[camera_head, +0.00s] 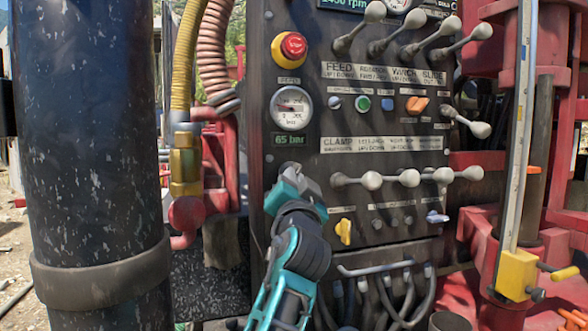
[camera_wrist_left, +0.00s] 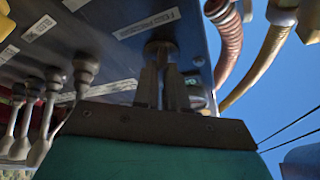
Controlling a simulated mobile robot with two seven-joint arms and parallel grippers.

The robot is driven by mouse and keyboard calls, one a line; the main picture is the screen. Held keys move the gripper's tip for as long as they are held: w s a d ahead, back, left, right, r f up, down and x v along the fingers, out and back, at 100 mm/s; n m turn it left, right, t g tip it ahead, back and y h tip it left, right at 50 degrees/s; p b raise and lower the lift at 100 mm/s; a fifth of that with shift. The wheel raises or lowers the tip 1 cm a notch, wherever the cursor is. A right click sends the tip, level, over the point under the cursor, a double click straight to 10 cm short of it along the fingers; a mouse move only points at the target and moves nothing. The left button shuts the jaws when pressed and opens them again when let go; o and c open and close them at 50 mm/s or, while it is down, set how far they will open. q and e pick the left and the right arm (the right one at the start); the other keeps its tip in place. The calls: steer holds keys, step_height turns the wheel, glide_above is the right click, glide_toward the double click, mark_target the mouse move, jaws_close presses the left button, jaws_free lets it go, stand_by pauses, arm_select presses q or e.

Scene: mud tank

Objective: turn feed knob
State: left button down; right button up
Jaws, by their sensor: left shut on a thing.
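The dark control panel (camera_head: 390,130) stands upright in front of me. My left gripper (camera_head: 290,175) is at its left side, below the round gauge and the 65 bar display. In the left wrist view, the fingers of my left gripper (camera_wrist_left: 163,85) are close together and shut on a round knob (camera_wrist_left: 160,47) that sticks out of the panel beside a white label. I take it for the feed knob; the label's text is hard to read. My right gripper is in neither view.
A row of levers (camera_head: 408,178) sits just right of my gripper, with a yellow knob (camera_head: 344,232) below. A red stop button (camera_head: 293,46) and the gauge (camera_head: 291,107) are above. A black column (camera_head: 90,140) and hoses (camera_head: 215,50) stand to the left.

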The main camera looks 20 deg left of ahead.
arm_select(q)
steer(key=shift+s+a+r+m+g+h+p, duration=0.15)
steer(key=shift+m+h+p, duration=0.55)
steer(key=shift+m, duration=0.65)
steer(key=shift+w+m+g+h+p, duration=0.15)
steer(key=shift+m+h+p, duration=0.3)
steer(key=shift+m+p, duration=0.65)
steer(key=shift+s+a+r+m+g+h+p, duration=0.15)
steer(key=shift+m+h+p, duration=0.4)
steer(key=shift+m, duration=1)
steer(key=shift+d, duration=0.1)
steer(key=c, duration=1.2)
jaws_free()
